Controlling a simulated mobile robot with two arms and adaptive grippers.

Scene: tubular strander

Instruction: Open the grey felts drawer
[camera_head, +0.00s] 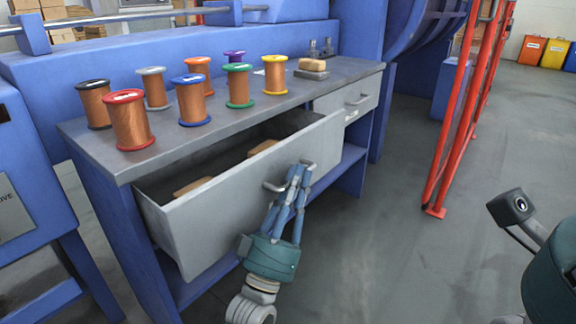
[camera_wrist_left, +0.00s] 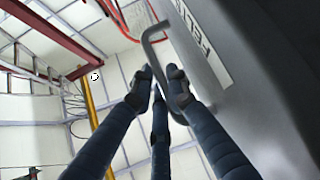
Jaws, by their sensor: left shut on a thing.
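The grey felts drawer (camera_head: 235,197) stands pulled well out from under the workbench top, with its inside showing. Tan blocks (camera_head: 262,147) lie inside it. My left gripper (camera_head: 298,174) is at the bar handle (camera_head: 272,187) on the drawer front, its fingers shut on it. In the left wrist view the fingers (camera_wrist_left: 160,82) close around the bent handle bar (camera_wrist_left: 152,38), beside a label (camera_wrist_left: 205,45) reading like "FELT". Part of the handle is hidden by the fingers. My right gripper is out of view; only part of my right arm shows at the right edge.
Several wire spools (camera_head: 130,118) and a small block stack (camera_head: 312,68) stand on the grey benchtop (camera_head: 345,68). A second, shut drawer (camera_head: 348,98) is farther right. A red frame (camera_head: 463,110) stands beyond. The floor (camera_head: 375,235) right of the bench is clear.

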